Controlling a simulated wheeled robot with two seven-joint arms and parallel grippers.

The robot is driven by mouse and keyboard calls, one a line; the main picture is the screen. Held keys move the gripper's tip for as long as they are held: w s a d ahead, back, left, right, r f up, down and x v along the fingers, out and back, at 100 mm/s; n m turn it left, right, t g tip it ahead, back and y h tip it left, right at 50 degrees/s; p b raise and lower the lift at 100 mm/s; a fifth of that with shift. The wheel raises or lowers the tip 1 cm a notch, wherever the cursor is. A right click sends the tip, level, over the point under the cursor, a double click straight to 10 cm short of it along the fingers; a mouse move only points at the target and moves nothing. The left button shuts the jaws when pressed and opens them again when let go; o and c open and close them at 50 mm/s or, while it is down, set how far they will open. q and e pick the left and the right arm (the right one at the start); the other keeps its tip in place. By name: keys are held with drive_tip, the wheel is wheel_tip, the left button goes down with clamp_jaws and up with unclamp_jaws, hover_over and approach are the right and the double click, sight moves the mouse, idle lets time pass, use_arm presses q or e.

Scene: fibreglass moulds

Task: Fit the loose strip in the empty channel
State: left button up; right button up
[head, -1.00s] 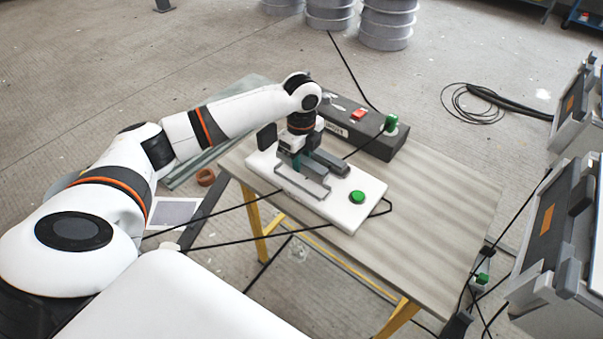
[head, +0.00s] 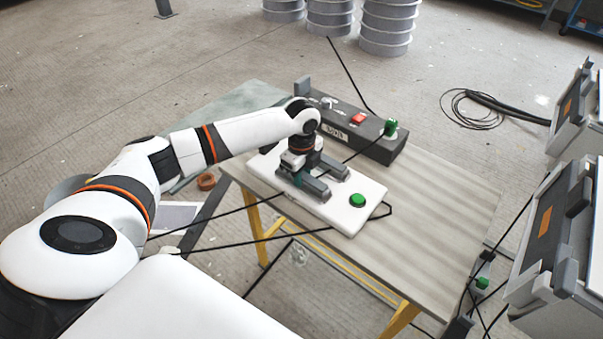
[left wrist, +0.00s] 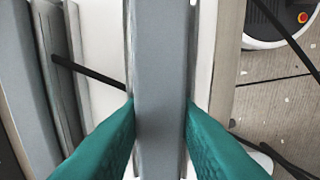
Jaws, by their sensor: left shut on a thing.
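My left gripper (head: 297,180) is over the white board (head: 352,217) on the table. Its teal fingers (left wrist: 160,130) are shut on a long grey strip (left wrist: 160,65), one on each side in the left wrist view. The strip's end (head: 316,189) shows in the head view, along the near side of the board. A second grey bar (head: 334,168) lies parallel behind it on the board. The empty channel is hidden under the gripper and strip. I cannot tell whether the strip sits in it or just above it. My right gripper is not in view.
A green button (head: 357,200) is on the board's right end. A dark box (head: 345,130) with a red switch and green plug stands behind. Black cables cross the board and table. The table's right part (head: 440,210) is clear.

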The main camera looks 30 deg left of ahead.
sight(303, 174)
use_arm(q)
drive_tip(key=o, duration=1)
drive_tip(key=shift+s+d+f, duration=0.15)
drive_tip(key=shift+s+f, duration=0.1)
drive_tip(key=shift+f, duration=0.2)
drive_tip(key=shift+s+d+f, duration=0.1)
drive_tip(key=shift+s+f, duration=0.1)
drive_tip(key=shift+f, duration=0.2)
drive_tip(key=shift+c, duration=0.2)
drive_tip(key=shift+w+r, duration=0.1)
drive_tip(key=shift+r, duration=0.3)
drive_tip(key=shift+o, duration=0.4)
wheel_tip(303, 174, up, 12)
drive_tip(key=shift+w+a, duration=0.2)
drive_tip(key=shift+w, duration=0.2)
drive_tip(key=shift+s+r, duration=0.1)
drive_tip(key=shift+r, duration=0.2)
